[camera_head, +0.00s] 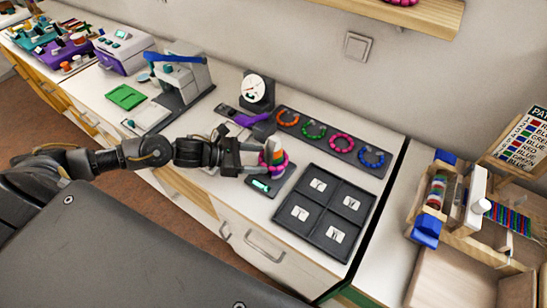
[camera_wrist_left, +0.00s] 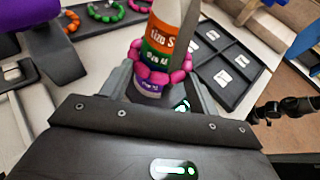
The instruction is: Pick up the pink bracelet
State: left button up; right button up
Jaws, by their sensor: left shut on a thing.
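A pink bead bracelet (camera_head: 281,165) sits around a striped sizing cone (camera_head: 274,157) with orange, green and purple bands. In the left wrist view the pink bracelet (camera_wrist_left: 157,76) rings the cone (camera_wrist_left: 163,38) below its green band. My left gripper (camera_head: 262,160) reaches in from the left with its fingers at the bracelet. In the left wrist view the left gripper (camera_wrist_left: 158,84) has a finger on each side and is shut on the bracelet, with the cone inside the ring. The far side of the bracelet is hidden.
A dark rack (camera_head: 316,145) with orange, green, pink and blue bracelets stands behind. A four-compartment tray (camera_head: 325,213) lies right of the cone, close by. A dial gauge (camera_head: 256,90) stands behind the gripper.

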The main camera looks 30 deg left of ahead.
pick_arm(q)
jog(key=shift+c, duration=1.3)
jog(key=shift+r, duration=0.1)
notch_tip(320, 180, up, 18)
jog(key=b, duration=0.3)
jog(key=shift+d, duration=0.1)
